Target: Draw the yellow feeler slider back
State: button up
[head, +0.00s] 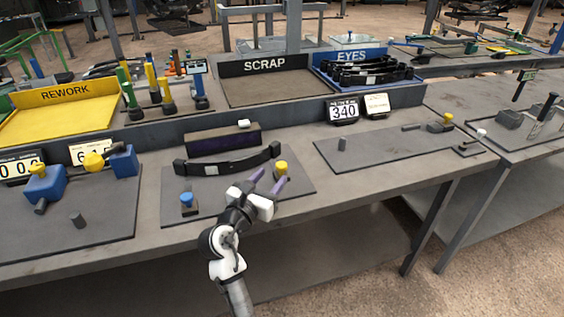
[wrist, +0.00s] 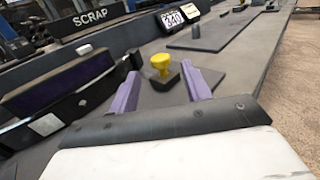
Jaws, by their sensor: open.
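The yellow feeler slider (head: 281,169) stands at the right end of the middle fixture plate (head: 236,205), a yellow knob on a dark block. In the wrist view the yellow knob (wrist: 161,64) shows between and beyond my two purple fingers. My gripper (head: 267,181) is open and empty, with its fingers pointing at the slider from the near left. I cannot tell whether a finger touches it. A black leaf spring (head: 226,163) with a pale central clamp lies across the fixture, left of the slider; it also shows in the wrist view (wrist: 45,124).
A blue-knobbed block (head: 188,203) stands at the plate's left end. A dark display box (head: 222,139) with a white button stands behind the spring. Yellow REWORK (head: 60,123), dark SCRAP (head: 280,87) and blue EYES (head: 322,80) trays line the back.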

aim_at(279, 168)
jog(key=p+x, duration=0.1)
jog(key=x, duration=0.6)
jog(key=shift+w, duration=0.1)
grip_shut()
